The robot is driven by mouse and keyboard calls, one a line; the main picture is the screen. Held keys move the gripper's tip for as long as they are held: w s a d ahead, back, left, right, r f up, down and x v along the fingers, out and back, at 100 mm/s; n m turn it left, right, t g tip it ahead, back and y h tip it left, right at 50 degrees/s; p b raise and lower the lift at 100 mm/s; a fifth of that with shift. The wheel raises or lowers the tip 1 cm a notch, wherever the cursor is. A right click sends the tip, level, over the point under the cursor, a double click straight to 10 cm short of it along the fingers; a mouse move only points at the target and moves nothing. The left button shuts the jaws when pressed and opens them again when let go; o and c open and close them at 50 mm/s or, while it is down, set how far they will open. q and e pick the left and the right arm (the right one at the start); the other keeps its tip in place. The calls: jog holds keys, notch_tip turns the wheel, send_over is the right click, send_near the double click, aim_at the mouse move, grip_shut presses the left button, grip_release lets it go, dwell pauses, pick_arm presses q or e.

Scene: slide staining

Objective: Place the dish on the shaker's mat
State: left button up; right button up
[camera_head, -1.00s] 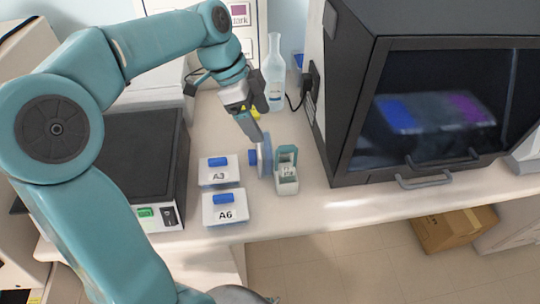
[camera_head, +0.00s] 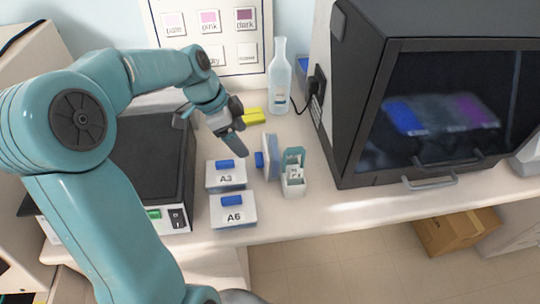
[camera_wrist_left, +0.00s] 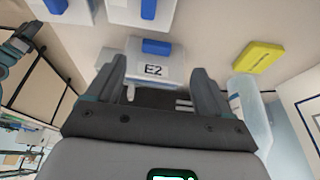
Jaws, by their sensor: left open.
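A dish (camera_head: 271,160) stands on its edge on the bench, its blue knob facing left; in the left wrist view it appears to be the dish labelled E2 (camera_wrist_left: 172,72). Dishes A3 (camera_head: 225,179) and A6 (camera_head: 233,213) lie flat, with blue knobs on top. The shaker appears to be the black-topped unit at the left; its dark mat (camera_head: 150,160) is partly hidden by my left arm. My left gripper (camera_head: 232,149) is open and empty, left of the upright dish and apart from it. In the wrist view its fingers (camera_wrist_left: 160,85) point toward E2.
A small teal-and-white rack (camera_head: 293,178) stands just right of the upright dish. A yellow block (camera_head: 253,116) and a clear bottle (camera_head: 280,85) are behind. A large black cabinet (camera_head: 350,120) bounds the right. The bench's front edge runs close below the dishes.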

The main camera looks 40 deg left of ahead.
aim_at(267, 156)
pick_arm(q)
jog(key=x, duration=0.3)
jog(key=shift+f, duration=0.1)
jog(key=x, duration=0.2)
jog(key=p+x, duration=0.1)
jog(key=x, duration=0.1)
jog(key=shift+d+f, duration=0.25)
jog(key=shift+d, duration=0.05)
jog(key=shift+w+f, duration=0.1)
jog(key=shift+f, duration=0.25)
jog(key=shift+c, duration=0.6)
jog(key=c, duration=1.3)
jog(key=shift+o, duration=0.2)
jog(key=shift+r, duration=0.15)
